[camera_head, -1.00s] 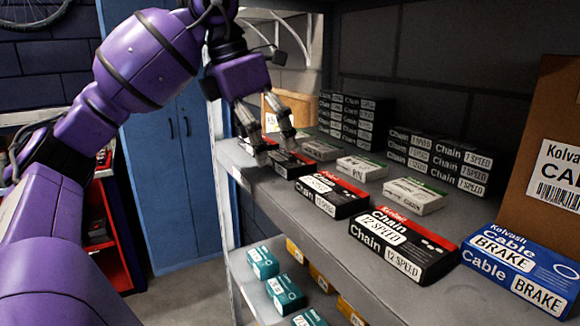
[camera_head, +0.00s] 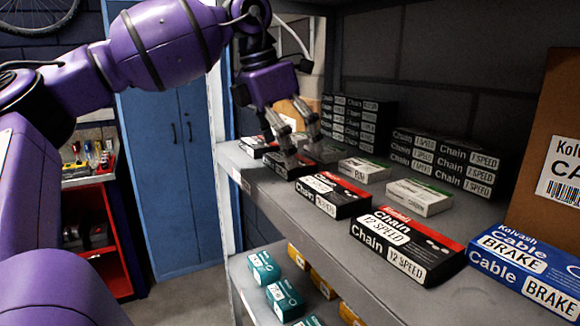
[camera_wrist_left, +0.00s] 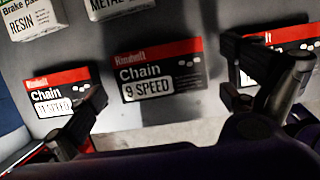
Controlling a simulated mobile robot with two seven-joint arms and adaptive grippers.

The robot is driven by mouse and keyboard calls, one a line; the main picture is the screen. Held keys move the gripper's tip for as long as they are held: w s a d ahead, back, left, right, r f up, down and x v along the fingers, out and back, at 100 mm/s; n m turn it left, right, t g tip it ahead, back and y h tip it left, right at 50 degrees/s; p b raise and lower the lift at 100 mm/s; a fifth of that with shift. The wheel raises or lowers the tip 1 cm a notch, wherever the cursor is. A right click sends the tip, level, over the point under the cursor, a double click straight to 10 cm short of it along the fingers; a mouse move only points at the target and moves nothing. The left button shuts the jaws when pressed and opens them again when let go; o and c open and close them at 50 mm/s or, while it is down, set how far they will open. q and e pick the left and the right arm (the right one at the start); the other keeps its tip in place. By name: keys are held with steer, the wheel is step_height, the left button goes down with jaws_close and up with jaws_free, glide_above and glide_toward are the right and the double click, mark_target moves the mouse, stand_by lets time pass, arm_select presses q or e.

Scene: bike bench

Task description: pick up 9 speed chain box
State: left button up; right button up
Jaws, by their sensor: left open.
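The 9 speed chain box (camera_wrist_left: 160,72) is black with a red top band and a white "9 SPEED" label. It lies flat on the shelf, near the middle of the left wrist view. My left gripper (camera_wrist_left: 163,98) is open and empty, its fingers spread to either side of this box in that view. In the head view, my left gripper (camera_head: 304,156) is low over the far part of the front row. The dark box (camera_head: 281,170) under it appears to be the same box, partly covered by a finger. I cannot tell whether the fingers touch it. My right gripper is not in view.
Similar chain boxes flank it: one at left (camera_wrist_left: 58,93), one at right (camera_wrist_left: 283,42). Brake pad boxes (camera_head: 364,169) lie behind. A 12 speed chain box (camera_head: 405,243) and blue cable box (camera_head: 525,268) are nearer. Stacked chain boxes (camera_head: 445,160) stand at the back.

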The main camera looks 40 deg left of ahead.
arm_select(q)
steer(key=shift+w+f, duration=0.25)
steer(key=shift+f, duration=0.35)
steer(key=shift+c, duration=0.5)
steer(key=c, duration=1.2)
steer(key=shift+o, duration=0.2)
steer(key=shift+r, duration=0.1)
